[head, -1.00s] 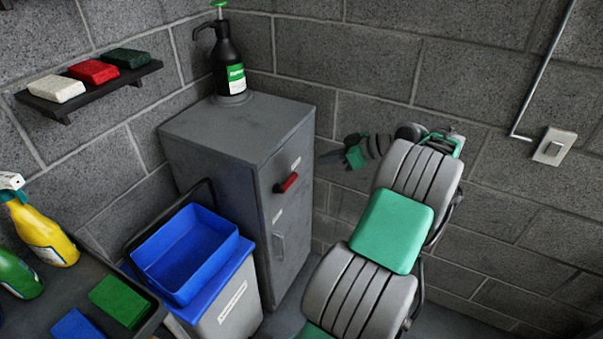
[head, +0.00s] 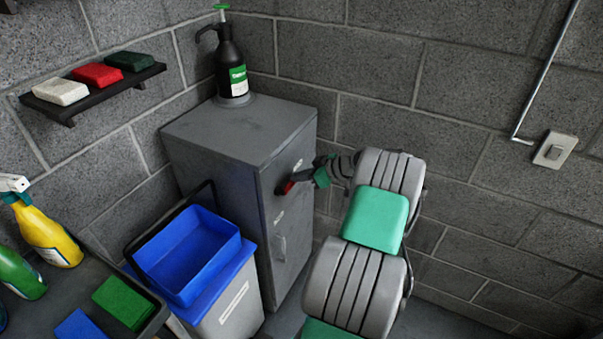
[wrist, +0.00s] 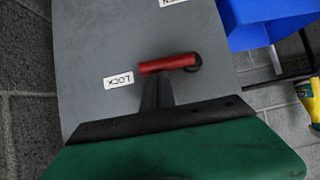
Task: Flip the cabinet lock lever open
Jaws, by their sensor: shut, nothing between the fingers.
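The grey cabinet (head: 240,135) stands against the block wall. Its red lock lever (head: 284,188) is on the door's upper part, partly hidden by my gripper. In the wrist view the red lever (wrist: 168,64) lies across the picture, its pivot end at the right and its free end pointing toward the LOCK label (wrist: 119,80). A second label (wrist: 172,2) is cut off at the top edge. My gripper (head: 295,182) is shut and empty, with its fingertips (wrist: 156,78) right at the lever's edge; I cannot tell whether they touch it.
A blue bin (head: 187,258) on a grey container stands left of the cabinet door. A dark spray bottle (head: 232,65) is on the cabinet top. A shelf (head: 90,95) with coloured pads and a yellow spray bottle (head: 47,232) are at the left.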

